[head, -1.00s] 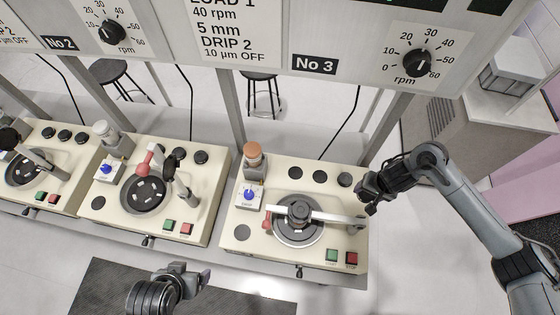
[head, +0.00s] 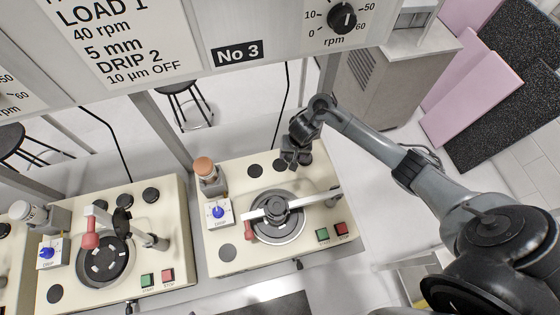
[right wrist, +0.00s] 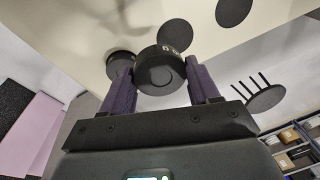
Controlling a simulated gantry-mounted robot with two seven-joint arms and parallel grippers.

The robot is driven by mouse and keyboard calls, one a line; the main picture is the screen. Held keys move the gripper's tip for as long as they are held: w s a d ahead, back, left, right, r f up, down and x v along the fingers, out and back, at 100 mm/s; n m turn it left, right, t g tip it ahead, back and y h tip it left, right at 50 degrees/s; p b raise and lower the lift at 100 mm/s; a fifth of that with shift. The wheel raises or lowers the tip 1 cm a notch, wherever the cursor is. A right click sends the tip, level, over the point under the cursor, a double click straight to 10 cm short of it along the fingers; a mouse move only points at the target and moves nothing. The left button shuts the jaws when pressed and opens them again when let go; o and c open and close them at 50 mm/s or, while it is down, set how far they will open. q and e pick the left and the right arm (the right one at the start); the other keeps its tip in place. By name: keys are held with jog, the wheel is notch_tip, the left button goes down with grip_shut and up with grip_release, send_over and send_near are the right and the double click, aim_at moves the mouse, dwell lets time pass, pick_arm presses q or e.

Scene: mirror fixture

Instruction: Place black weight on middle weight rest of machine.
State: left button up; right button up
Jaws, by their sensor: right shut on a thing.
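The black weight (right wrist: 158,74) is a thick dark disc held between the two purple fingers of my right gripper (right wrist: 152,85) in the right wrist view. In the head view my right gripper (head: 291,158) is over the back right of machine No 3 (head: 222,262). Flat dark circles also show on the cream surface in the right wrist view (right wrist: 175,33). I cannot tell whether the weight touches the machine. My left gripper is out of view.
A pale bar (head: 262,212) crosses the turntable (head: 278,236) in front of the rests. A brown-capped bottle (head: 204,168) stands at the left. The No 3 panel (head: 238,53) hangs above. A second machine (head: 165,247) is to the left.

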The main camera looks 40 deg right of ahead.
jog(key=w+a+f, duration=0.1)
jog(key=w+a+f+b, duration=0.1)
jog(key=w, duration=0.1)
jog(key=shift+w+a+f, duration=0.15)
jog(key=shift+a+f, duration=0.05)
notch_tip(320, 180, down, 3)
jog(key=shift+r+b, duration=0.1)
jog(key=shift+b, duration=0.35)
jog(key=shift+f, duration=0.55)
